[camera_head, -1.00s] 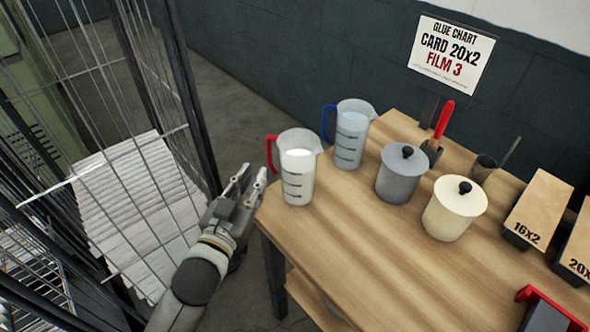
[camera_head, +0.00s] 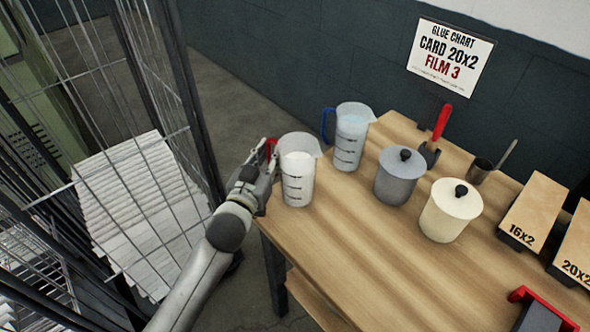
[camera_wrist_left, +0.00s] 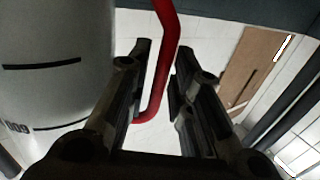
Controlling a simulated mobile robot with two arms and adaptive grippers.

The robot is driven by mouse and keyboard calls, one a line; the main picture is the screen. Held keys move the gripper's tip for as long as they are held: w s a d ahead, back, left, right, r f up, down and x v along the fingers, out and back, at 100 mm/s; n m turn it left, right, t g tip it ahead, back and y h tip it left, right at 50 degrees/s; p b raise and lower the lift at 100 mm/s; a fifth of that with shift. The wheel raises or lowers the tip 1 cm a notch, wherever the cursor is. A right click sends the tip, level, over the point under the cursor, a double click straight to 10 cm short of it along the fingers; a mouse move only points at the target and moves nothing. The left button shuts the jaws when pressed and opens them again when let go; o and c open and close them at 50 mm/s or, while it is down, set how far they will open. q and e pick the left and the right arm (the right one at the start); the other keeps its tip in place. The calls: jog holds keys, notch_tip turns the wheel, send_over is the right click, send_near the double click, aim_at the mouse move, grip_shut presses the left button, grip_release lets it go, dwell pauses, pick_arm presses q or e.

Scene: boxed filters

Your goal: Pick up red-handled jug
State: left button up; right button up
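The red-handled jug (camera_head: 298,178) is clear with dark marks and white contents. It stands upright at the table's left corner. My left gripper (camera_head: 268,160) is at its handle side. In the left wrist view, the red handle (camera_wrist_left: 163,60) passes between the two open fingers of the gripper (camera_wrist_left: 160,80), with gaps on both sides. The jug's body (camera_wrist_left: 55,70) fills the left of that view. In the head view the gripper hides most of the handle. My right gripper is not in view.
A blue-handled jug (camera_head: 350,140) stands just behind. A grey lidded pot (camera_head: 396,180) and a cream lidded pot (camera_head: 448,215) are to the right. A wire cage (camera_head: 120,130) with stacked white sheets (camera_head: 140,210) stands left. The table's front (camera_head: 340,250) is clear.

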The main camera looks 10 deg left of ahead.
pick_arm(q)
jog(key=shift+w, duration=0.2)
jog(key=shift+c, duration=0.5)
grip_shut()
jog(key=shift+r, duration=0.1)
jog(key=shift+r, duration=0.2)
